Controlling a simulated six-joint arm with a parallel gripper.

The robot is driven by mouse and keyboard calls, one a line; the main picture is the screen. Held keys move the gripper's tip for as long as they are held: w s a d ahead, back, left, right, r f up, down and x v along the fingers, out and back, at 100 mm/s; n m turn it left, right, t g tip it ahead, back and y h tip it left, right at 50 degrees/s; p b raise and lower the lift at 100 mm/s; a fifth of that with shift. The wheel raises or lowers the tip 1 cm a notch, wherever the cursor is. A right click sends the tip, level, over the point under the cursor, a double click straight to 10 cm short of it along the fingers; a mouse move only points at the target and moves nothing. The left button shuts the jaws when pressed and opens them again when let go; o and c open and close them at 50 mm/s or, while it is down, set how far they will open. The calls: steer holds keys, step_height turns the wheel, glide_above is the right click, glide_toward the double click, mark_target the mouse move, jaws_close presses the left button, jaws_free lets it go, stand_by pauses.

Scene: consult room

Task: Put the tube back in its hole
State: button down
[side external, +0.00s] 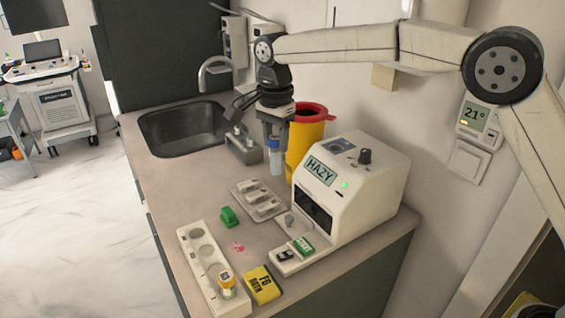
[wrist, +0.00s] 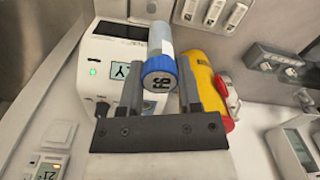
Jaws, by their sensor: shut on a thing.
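My gripper (side external: 274,138) is shut on a clear tube (side external: 276,166) with a blue cap and holds it upright above the counter, beside the yellow bin. In the wrist view my gripper (wrist: 160,82) has its two fingers on either side of the tube's cap (wrist: 159,72), which bears dark lettering that I cannot read. A long white rack (side external: 190,239) with round holes lies at the counter's front left edge. A tube with a yellow cap (side external: 226,279) stands at the rack's near end. The farther holes look empty. The held tube is well apart from the rack.
A white machine (side external: 372,190) reading HAZY stands at the right. A yellow bin (side external: 301,150) with a red lid is behind the tube. A sink (side external: 188,132) is at the back left.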

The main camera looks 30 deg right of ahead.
steer(key=s+a+f+n, duration=0.1)
steer(key=s+a+f, duration=0.2)
steer(key=a, duration=0.6)
steer(key=s+a+f+n, duration=0.1)
steer(key=s+a+f, duration=0.3)
steer(key=a, duration=0.5)
steer(key=shift+a+f, duration=0.25)
steer(key=shift+f, duration=0.55)
steer(key=shift+s+f, duration=0.1)
steer(key=shift+f, duration=1.1)
steer(key=shift+f, duration=2.55)
steer(key=shift+c, duration=1)
jaws_free()
